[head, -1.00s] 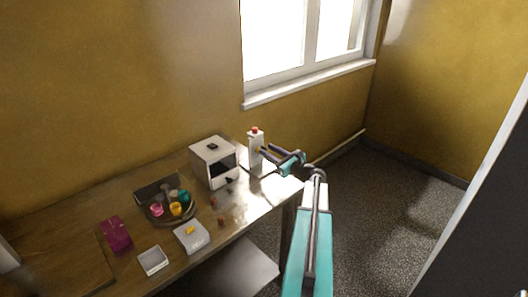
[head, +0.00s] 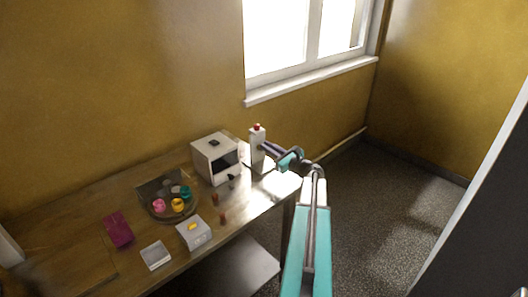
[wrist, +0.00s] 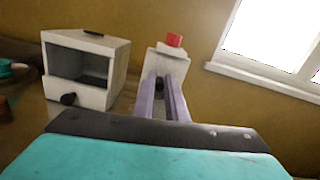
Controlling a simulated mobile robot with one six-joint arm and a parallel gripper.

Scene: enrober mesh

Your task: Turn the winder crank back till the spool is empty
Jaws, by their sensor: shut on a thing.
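The winder appears to be the white upright block with a red top (head: 257,150) at the table's far right end; it also shows in the wrist view (wrist: 162,58). My gripper (head: 264,147) reaches it from the right. In the wrist view my two purple fingers (wrist: 161,84) are shut on a small dark part on the block's near face, which I take to be the crank (wrist: 159,84). The fingers hide most of it. I cannot make out the spool or any winding on it.
A white box with a dark opening (head: 212,145) stands just left of the block. Open floor lies to the right.

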